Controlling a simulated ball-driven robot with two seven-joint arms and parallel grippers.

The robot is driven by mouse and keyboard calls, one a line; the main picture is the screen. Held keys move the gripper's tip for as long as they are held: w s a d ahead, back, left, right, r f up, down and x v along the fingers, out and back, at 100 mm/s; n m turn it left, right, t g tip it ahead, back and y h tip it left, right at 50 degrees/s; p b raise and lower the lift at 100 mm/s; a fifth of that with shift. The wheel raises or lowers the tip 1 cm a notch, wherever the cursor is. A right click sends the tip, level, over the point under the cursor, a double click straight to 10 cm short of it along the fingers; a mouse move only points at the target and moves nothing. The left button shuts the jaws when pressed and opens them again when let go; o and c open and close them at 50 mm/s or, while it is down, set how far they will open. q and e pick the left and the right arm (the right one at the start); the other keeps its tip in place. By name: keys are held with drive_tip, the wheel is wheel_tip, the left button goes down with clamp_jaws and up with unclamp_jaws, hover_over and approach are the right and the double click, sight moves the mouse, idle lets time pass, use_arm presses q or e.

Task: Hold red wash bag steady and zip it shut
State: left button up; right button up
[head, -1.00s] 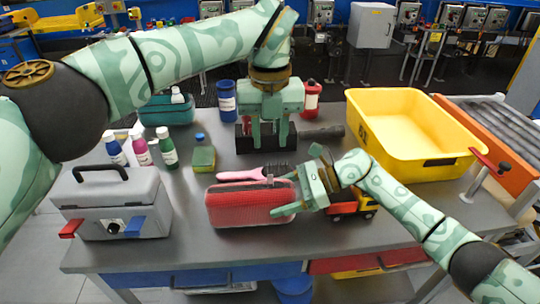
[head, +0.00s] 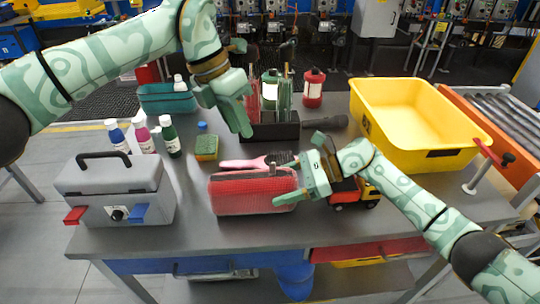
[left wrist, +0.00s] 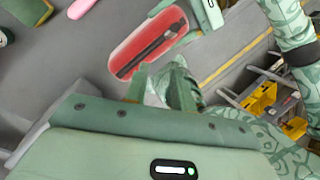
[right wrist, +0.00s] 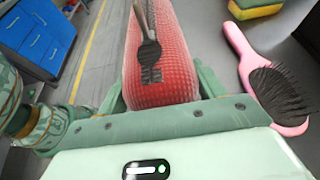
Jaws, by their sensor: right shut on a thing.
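The red wash bag (head: 238,199) lies on the grey table. A dark strip along its top shows in the left wrist view (left wrist: 128,66) and the right wrist view (right wrist: 168,95); I cannot tell how far its zip is open. My right gripper (head: 298,180) is shut on the bag's right end, with one finger on each side of it (right wrist: 160,88). My left gripper (head: 243,112) is open and empty, above the table behind the bag and apart from it. Its two fingers show apart in the left wrist view (left wrist: 160,88).
A pink hairbrush (head: 245,163) lies just behind the bag, and a toy truck (head: 352,194) stands right of it. A black caddy (head: 272,128) is behind. A grey toolbox (head: 118,185) stands left, a yellow tub (head: 415,143) right. The table in front is clear.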

use_arm(q)
drive_tip(key=d+r+m, duration=0.1)
drive_tip(key=m, duration=0.7)
approach(278, 173)
drive_tip(key=shift+t+h, duration=0.3)
drive_tip(key=shift+h, duration=0.1)
drive_tip(key=x, duration=0.5)
drive_tip(key=shift+s+a+f, duration=0.25)
drive_tip(key=shift+s+f, duration=0.05)
drive_tip(key=shift+s, duration=0.1)
clamp_jaws()
drive_tip(key=shift+w, duration=0.1)
